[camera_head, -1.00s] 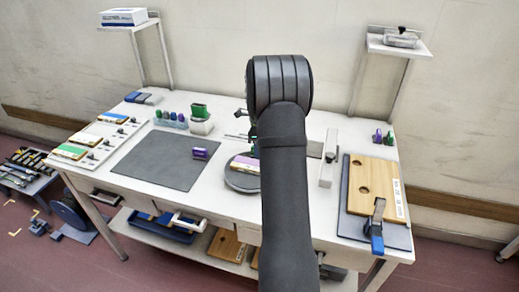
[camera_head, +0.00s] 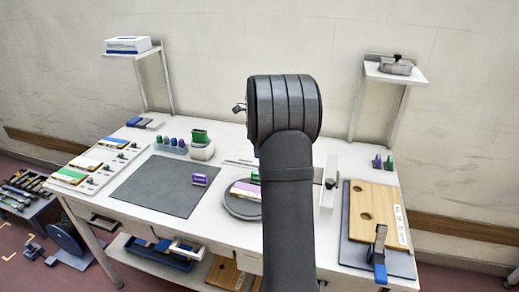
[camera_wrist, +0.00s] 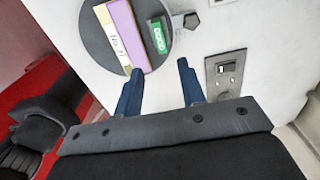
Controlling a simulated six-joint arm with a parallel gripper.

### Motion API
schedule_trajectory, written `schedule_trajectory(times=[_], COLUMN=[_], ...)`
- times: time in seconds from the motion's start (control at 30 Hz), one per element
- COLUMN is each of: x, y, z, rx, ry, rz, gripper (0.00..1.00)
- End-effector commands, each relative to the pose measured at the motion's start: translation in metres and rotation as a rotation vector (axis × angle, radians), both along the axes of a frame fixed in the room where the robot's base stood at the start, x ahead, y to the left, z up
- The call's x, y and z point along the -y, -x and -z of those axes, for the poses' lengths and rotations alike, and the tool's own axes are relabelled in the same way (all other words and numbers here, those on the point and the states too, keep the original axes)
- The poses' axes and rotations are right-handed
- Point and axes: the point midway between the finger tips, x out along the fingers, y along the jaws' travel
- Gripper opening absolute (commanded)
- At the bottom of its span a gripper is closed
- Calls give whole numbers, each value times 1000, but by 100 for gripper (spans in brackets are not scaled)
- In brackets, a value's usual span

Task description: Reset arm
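My gripper (camera_wrist: 158,75) is open in the wrist view, its two blue fingers apart with nothing between them. The fingers point toward a round dark plate (camera_wrist: 95,38) on the white table. On this plate lie a purple and cream block (camera_wrist: 122,32) with a printed label and a green block (camera_wrist: 157,36). In the head view my dark arm stands up in front of the table and hides most of the gripper. The round plate shows there too (camera_head: 232,209), partly behind my arm.
A dark mat (camera_head: 155,187) with a purple stamp-like block (camera_head: 199,180) lies left of the plate. A wooden board (camera_head: 375,213) with a blue-handled clamp (camera_head: 380,265) is at the right. Shelves stand behind, left (camera_head: 140,54) and right (camera_head: 412,77). Above the table is open room.

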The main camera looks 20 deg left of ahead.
Motion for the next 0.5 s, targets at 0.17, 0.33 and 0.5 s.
schedule_trajectory(times=[0.17, 0.33, 0.5], x=[0, 0, 0], y=[0, 1, 0], z=[5, 27, 60], rx=[-1, -3, -3], ry=[1, 1, 1], rz=[0, 0, 0], gripper=[37, 37, 37])
